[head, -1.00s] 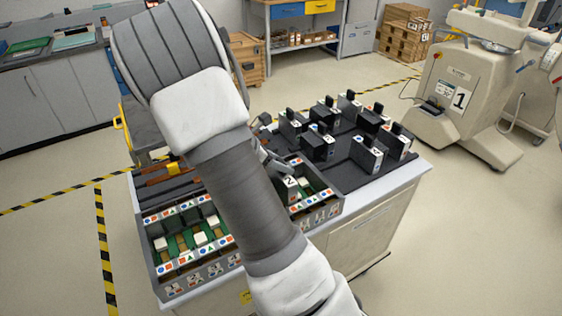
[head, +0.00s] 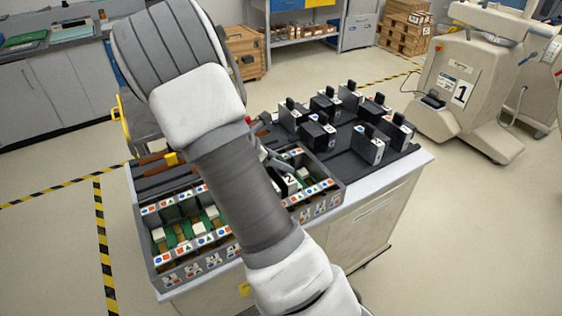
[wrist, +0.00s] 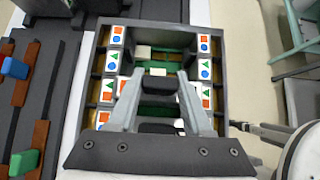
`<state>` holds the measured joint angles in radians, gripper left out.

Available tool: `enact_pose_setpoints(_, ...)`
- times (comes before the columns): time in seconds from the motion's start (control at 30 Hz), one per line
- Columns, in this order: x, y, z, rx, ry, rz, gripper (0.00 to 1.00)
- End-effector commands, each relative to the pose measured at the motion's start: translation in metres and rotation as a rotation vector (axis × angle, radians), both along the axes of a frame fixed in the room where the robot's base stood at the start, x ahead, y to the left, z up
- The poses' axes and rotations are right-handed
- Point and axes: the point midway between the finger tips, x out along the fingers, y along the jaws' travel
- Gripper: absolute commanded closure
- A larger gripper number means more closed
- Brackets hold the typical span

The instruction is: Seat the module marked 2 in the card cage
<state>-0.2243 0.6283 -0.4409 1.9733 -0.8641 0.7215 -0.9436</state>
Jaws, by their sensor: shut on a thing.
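The card cage (head: 163,277) is a dark grey open box on the cart, with rows of coloured-shape labels and green and white parts inside. In the wrist view its far rim (wrist: 160,23) shows. My gripper (head: 277,165) is shut on the dark module marked 2 (head: 290,180), whose white numbered face shows in the head view. The module is at the right part of the cage, its lower part hidden by the front wall and labels. In the wrist view my gripper (wrist: 160,115) points into the cage with the dark module (wrist: 158,128) between its fingers. I cannot tell how deep it sits.
Several other black-and-white modules (head: 367,148) stand on the dark tray right of the cage. Brown strips with coloured blocks (wrist: 20,165) lie left of the cage in the wrist view. A beige machine marked 1 (head: 455,92) stands behind on the right.

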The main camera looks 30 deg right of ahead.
Motion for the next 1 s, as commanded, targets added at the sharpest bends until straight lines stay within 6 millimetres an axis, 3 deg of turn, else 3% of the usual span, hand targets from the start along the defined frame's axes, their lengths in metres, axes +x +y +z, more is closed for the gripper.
enact_pose_setpoints(0.33, 0.000, 0.000, -0.003, -0.001, -0.001, -0.001, 1.00)
enact_pose_setpoints(0.37, 0.000, 0.000, -0.002, -0.001, -0.001, 0.000, 0.47)
enact_pose_setpoints(0.53, 0.000, 0.000, -0.002, -0.001, -0.001, -0.001, 0.16)
enact_pose_setpoints(0.83, 0.000, 0.001, -0.003, 0.001, 0.000, 0.000, 0.15)
enact_pose_setpoints(1.0, 0.002, 0.011, 0.009, 0.001, -0.003, 0.003, 0.15)
